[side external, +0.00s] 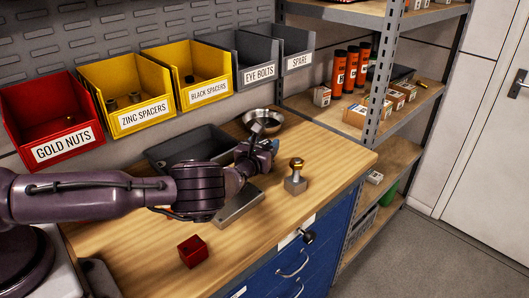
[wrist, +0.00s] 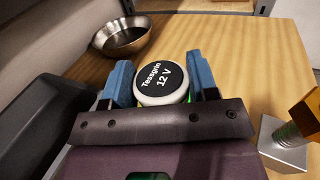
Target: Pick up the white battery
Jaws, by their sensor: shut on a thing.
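In the side view my gripper (side external: 264,147) is over the far right part of the bench, between the metal bowl and the block with a brass top. The battery is hard to make out there, largely hidden by the gripper. How far it is above the bench cannot be told.
A metal bowl (side external: 263,121) stands behind the gripper, and a dark tray (side external: 188,146) lies to its left. A block with a brass-topped bolt (side external: 295,181) stands to the right. A flat grey block (side external: 238,207) and a red box (side external: 193,251) are nearer the front.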

